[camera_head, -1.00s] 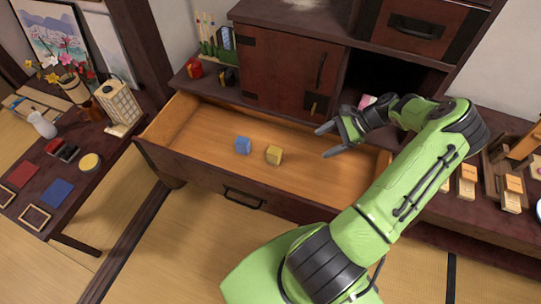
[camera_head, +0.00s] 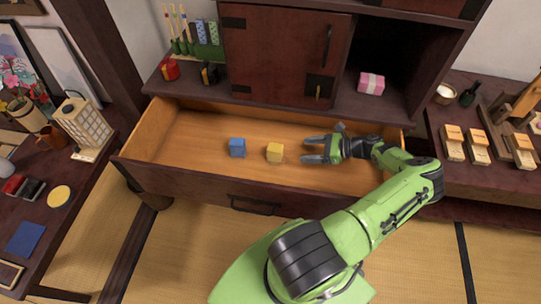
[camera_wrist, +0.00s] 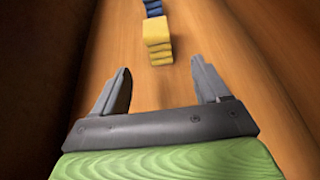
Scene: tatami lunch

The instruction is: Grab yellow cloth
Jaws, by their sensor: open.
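The yellow cloth (camera_head: 274,152) is a small folded block on the floor of the open drawer, right of the blue cloth (camera_head: 237,147). In the wrist view the yellow cloth (camera_wrist: 157,40) lies ahead of my gripper, in line with the gap between the fingers, its folded layers facing me. The blue cloth (camera_wrist: 153,8) is just beyond it, cut by the top edge. My gripper (camera_head: 306,151) is inside the drawer, to the right of the yellow cloth, pointing left at it. Its fingers (camera_wrist: 160,88) are open with nothing between them, and a short gap separates them from the cloth.
The drawer (camera_head: 190,180) has a raised front wall and side walls around my gripper. The cabinet (camera_head: 285,55) stands behind it, with a pink wrapped box (camera_head: 371,83) on its shelf. The drawer floor left of the blue cloth is bare.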

